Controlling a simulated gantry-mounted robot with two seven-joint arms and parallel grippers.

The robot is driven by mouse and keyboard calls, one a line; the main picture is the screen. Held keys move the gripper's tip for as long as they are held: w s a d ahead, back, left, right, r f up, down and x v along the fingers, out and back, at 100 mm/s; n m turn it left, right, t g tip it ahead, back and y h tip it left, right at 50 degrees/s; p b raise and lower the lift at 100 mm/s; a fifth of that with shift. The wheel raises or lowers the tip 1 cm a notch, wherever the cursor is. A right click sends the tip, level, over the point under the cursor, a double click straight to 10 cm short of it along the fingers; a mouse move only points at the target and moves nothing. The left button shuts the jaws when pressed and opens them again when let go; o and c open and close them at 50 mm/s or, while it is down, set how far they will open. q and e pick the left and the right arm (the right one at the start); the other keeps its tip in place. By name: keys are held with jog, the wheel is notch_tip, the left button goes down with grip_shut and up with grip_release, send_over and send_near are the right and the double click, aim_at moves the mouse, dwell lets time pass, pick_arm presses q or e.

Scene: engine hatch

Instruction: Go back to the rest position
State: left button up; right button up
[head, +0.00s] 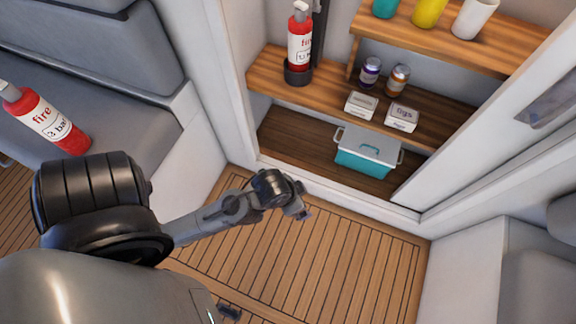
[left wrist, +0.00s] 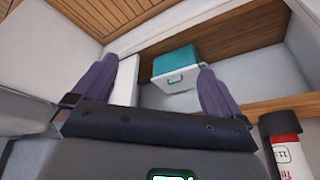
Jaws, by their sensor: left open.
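My left gripper (head: 302,207) is at the end of my left arm, above the wooden floor in front of the open cupboard. In the left wrist view its two purple-grey fingers (left wrist: 155,88) are wide apart with nothing between them. A teal box with a light lid (left wrist: 176,70) shows beyond the fingers, apart from them. My right gripper is not in view.
The cupboard shelf (head: 330,100) holds a fire extinguisher (head: 300,42) in a black holder, two jars and two small boxes. The teal box (head: 365,158) stands below. Another extinguisher (head: 48,120) lies on the left seat. The slatted floor (head: 330,260) is largely clear.

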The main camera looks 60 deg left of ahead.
pick_arm(q)
jog(key=shift+m+g, duration=0.4)
jog(key=shift+m, duration=0.1)
jog(key=s, duration=0.1)
jog(key=s+d, duration=0.2)
jog(key=s, duration=0.1)
jog(key=shift+s+d+r, duration=0.1)
jog(key=shift+d+r, duration=0.05)
jog(key=shift+r, duration=0.15)
jog(key=shift+r, duration=0.15)
notch_tip(320, 180, up, 20)
jog(key=p, duration=2)
